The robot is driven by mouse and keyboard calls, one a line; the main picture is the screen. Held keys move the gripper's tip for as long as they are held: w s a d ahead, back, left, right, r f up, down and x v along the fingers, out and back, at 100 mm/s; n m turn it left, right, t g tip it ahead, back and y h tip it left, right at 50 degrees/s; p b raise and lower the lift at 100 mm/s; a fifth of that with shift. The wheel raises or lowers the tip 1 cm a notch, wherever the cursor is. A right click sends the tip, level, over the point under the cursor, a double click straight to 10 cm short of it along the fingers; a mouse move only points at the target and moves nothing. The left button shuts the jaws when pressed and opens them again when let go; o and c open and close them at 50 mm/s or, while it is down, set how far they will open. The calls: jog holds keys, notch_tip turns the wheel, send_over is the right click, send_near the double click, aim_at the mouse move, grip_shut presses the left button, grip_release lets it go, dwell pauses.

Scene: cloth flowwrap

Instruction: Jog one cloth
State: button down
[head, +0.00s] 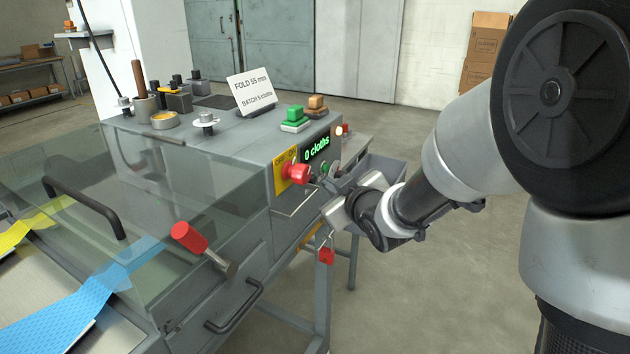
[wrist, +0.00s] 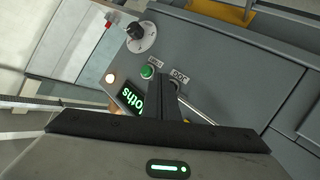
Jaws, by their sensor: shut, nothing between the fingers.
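The machine's control panel shows a green-lit counter (head: 317,149) reading "0 cloths"; the counter is partly covered in the wrist view (wrist: 132,98). A green button (wrist: 148,72) and a black dial (wrist: 140,37) sit on the panel, with small labels that are hard to read. My gripper (head: 330,177) is at the panel front, right of the red stop button (head: 299,173). In the wrist view its shut, empty fingers (wrist: 165,88) lie close to the green button; I cannot tell whether they touch the panel. A blue cloth (head: 75,310) lies at lower left.
A clear guard (head: 170,210) with a black handle covers the cloth side. A red-handled lever (head: 188,237) and red padlock (head: 326,256) are on the front. A card (head: 252,92) reads "FOLD 55 mm, BATCH 5 cloths". A grey bin (head: 385,170) sits behind my gripper.

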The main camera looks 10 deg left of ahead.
jog(key=shift+a, duration=0.1)
dwell(0.3)
jog(key=shift+w+a+b, duration=0.15)
jog(key=shift+a+b, duration=0.15)
jog(key=shift+b, duration=0.1)
